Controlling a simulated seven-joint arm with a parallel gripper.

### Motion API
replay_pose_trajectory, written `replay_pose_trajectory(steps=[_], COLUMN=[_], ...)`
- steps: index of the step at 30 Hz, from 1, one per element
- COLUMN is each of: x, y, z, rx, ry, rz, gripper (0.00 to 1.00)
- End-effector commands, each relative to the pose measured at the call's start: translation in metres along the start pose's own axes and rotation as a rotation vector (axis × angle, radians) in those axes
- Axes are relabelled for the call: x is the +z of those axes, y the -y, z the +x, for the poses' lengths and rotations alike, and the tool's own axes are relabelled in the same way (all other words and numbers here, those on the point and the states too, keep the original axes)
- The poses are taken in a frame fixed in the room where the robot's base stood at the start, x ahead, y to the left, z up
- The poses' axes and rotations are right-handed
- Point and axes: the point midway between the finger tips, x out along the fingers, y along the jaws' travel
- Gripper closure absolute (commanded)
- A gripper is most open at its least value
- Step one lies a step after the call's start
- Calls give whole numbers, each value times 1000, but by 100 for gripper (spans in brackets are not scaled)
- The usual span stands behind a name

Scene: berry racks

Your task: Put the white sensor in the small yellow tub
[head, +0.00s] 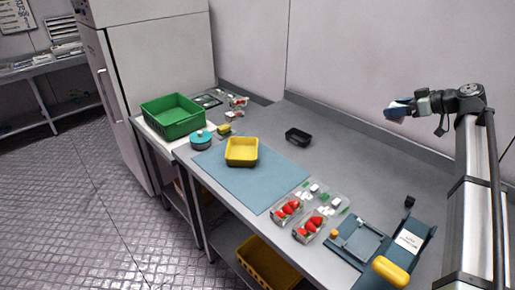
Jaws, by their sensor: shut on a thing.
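My gripper (398,107) is raised above the back right of the bench, near the wall. It is shut on a small white thing, which looks like the white sensor (394,114); the dark blue fingers hide part of it. The small yellow tub (242,161) stands upright on the blue mat, left of and well away from my gripper. The tub's inside looks empty.
A black tray (298,137) sits behind the mat (262,188). Clear punnets of strawberries (287,210) lie at its right, and a blue scale-like device (358,240) further right. A green crate (173,116) and a teal-lidded round pot (201,140) stand left. The bench between gripper and tub is mostly clear.

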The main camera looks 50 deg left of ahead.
Motion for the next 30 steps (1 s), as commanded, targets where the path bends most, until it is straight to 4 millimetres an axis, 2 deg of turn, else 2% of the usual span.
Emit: replay_pose_trajectory(steps=[1, 3, 14, 25, 26, 30], x=[-12, -24, -87, -146, -150, -168], y=[8, 20, 95, 196, 206, 245], z=[20, 43, 160, 267, 276, 308], rx=[-26, -56, -212, -371, -385, -438], ry=[0, 0, 0, 1, 1, 1], rz=[-14, -31, -115, -201, -208, -238], gripper=[48, 48, 48, 49, 59, 60])
